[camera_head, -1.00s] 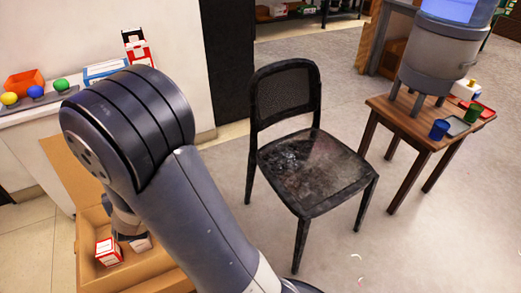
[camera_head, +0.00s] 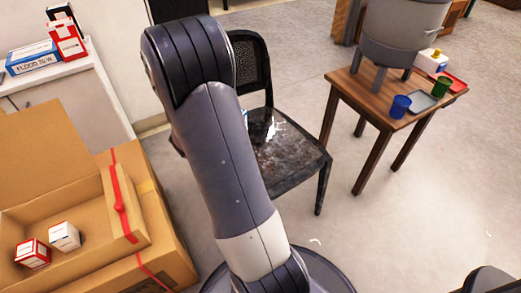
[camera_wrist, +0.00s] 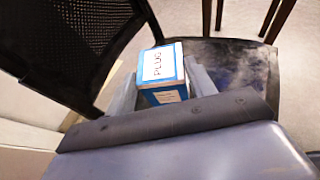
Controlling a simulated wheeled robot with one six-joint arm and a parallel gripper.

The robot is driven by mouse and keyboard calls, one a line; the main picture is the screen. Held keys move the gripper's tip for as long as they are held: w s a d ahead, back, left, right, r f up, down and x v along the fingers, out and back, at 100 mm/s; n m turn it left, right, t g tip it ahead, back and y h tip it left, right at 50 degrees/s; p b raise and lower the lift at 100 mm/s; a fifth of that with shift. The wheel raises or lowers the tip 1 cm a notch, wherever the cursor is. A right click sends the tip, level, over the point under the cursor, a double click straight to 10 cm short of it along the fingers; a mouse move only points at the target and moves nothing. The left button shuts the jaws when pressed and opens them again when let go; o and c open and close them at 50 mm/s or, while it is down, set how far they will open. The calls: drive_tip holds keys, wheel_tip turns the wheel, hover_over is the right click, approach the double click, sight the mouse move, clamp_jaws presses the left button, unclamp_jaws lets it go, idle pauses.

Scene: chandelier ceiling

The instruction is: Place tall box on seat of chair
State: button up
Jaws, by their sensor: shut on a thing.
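A blue and white box (camera_wrist: 162,70) marked "PLUG" sits between the fingers of my gripper (camera_wrist: 165,88) in the wrist view. My gripper is shut on it, and the fingers hide its lower part. The black chair's seat (camera_head: 295,165) stands behind my arm in the head view. In the wrist view the seat (camera_wrist: 240,65) lies beyond and below the box, with the mesh backrest (camera_wrist: 75,45) at left. I cannot tell whether the box touches the seat. In the head view my arm hides my gripper and most of the box.
An open cardboard box (camera_head: 130,250) with a red-and-white carton (camera_head: 33,253) and a white carton (camera_head: 65,236) stands at left. A wooden table (camera_head: 360,95) with a grey dispenser (camera_head: 400,35) and cups stands right of the chair.

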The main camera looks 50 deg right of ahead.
drive_tip(key=s+d+f+m+g, duration=0.3)
drive_tip(key=s+d+m+g, duration=0.15)
drive_tip(key=s+d, duration=0.3)
drive_tip(key=shift+g+h, duration=0.4)
drive_tip(key=shift+g, duration=0.05)
drive_tip(key=shift+s+f+b, duration=0.15)
drive_tip(key=shift+f+b, duration=1)
drive_tip(key=shift+f, duration=1.25)
drive_tip(key=shift+s+f+b, duration=0.1)
drive_tip(key=shift+f+b, duration=1.05)
drive_tip(key=shift+f, duration=1.2)
drive_tip(key=shift+f, duration=0.1)
drive_tip(key=shift+f, duration=0.2)
drive_tip(key=o, duration=1)
drive_tip(key=shift+r, duration=0.1)
drive_tip(key=shift+r, duration=0.15)
